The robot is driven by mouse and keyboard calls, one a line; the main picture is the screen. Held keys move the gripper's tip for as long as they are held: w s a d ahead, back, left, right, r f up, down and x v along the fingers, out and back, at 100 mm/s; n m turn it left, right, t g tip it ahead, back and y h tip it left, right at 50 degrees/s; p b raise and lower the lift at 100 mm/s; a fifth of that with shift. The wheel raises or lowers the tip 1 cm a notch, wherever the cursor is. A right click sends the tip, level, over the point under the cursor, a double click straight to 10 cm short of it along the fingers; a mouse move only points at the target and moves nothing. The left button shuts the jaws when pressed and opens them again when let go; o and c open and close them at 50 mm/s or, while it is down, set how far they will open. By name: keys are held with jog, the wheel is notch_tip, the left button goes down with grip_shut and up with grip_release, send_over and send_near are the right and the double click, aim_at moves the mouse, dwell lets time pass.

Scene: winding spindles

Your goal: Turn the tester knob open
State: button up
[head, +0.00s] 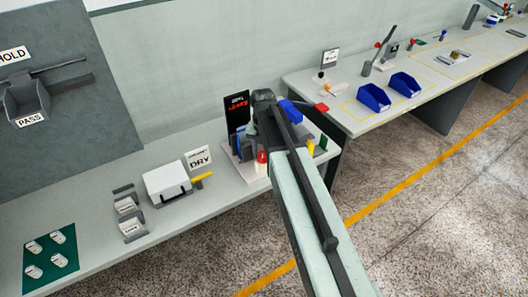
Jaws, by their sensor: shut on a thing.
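The tester stands at the right end of the near bench. It has a black panel with red digits (237,108) and a pale base (241,168). My arm reaches over it from the lower right and covers much of it. My gripper (256,128) is at the tester, beside the panel, shut on a part that seems to be the knob. The fingertips and the knob are mostly hidden behind my arm, so the knob's angle cannot be told. A red-topped white piece (262,160) stands at the base's front.
A green mat (50,258) with several white pieces lies far left. Blue bins (374,97) sit on the far bench.

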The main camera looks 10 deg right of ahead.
aim_at(263, 153)
jog(key=shift+w+n, duration=0.15)
jog(key=shift+n, duration=1.05)
jog(key=o, duration=1.4)
jog(key=shift+c, duration=0.2)
notch_tip(263, 153, up, 8)
jog(key=p, duration=0.8)
jog(key=shift+f, duration=0.1)
